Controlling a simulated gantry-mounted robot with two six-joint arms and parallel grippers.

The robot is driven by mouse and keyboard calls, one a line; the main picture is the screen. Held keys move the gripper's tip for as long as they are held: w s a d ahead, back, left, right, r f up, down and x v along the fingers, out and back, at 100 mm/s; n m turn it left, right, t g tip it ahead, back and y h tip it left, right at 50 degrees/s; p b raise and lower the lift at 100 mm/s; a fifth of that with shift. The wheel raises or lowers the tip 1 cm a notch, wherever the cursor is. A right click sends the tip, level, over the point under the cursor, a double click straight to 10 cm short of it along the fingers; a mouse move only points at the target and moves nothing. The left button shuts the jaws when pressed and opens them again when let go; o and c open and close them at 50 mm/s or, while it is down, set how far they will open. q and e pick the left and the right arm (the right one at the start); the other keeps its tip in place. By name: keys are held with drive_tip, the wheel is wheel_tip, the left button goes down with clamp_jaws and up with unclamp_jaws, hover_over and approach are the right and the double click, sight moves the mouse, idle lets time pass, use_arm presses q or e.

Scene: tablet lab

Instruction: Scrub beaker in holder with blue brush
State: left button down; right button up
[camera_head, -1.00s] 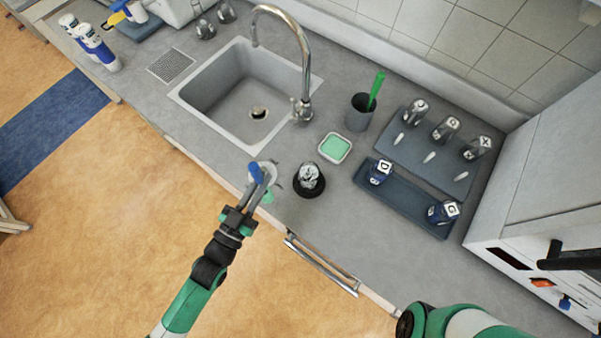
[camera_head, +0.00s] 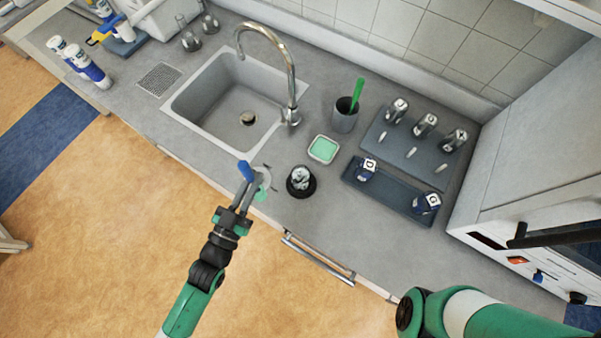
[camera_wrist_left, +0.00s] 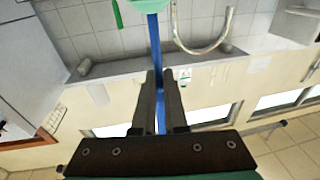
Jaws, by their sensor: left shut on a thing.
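My left gripper (camera_head: 236,207) is shut on the blue brush (camera_head: 245,170), just off the counter's front edge. In the left wrist view the brush's thin blue shaft (camera_wrist_left: 155,60) runs up from between the fingers (camera_wrist_left: 160,100), with a pale green part at its far end. A glass beaker (camera_head: 299,176) stands in a round black holder (camera_head: 300,191) on the counter, to the right of the brush. The brush is apart from the beaker.
A sink (camera_head: 190,98) with a curved tap (camera_head: 291,75) lies behind. A green sponge in a dish (camera_head: 322,149), a cup (camera_head: 344,121) holding a green brush (camera_head: 356,95), and dark trays (camera_head: 395,195) with glassware stand right of it. A white machine (camera_head: 500,190) bounds the right.

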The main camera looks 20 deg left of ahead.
sight(247, 173)
use_arm(q)
drive_tip(key=shift+r+p, duration=2.25)
drive_tip(key=shift+r, duration=0.65)
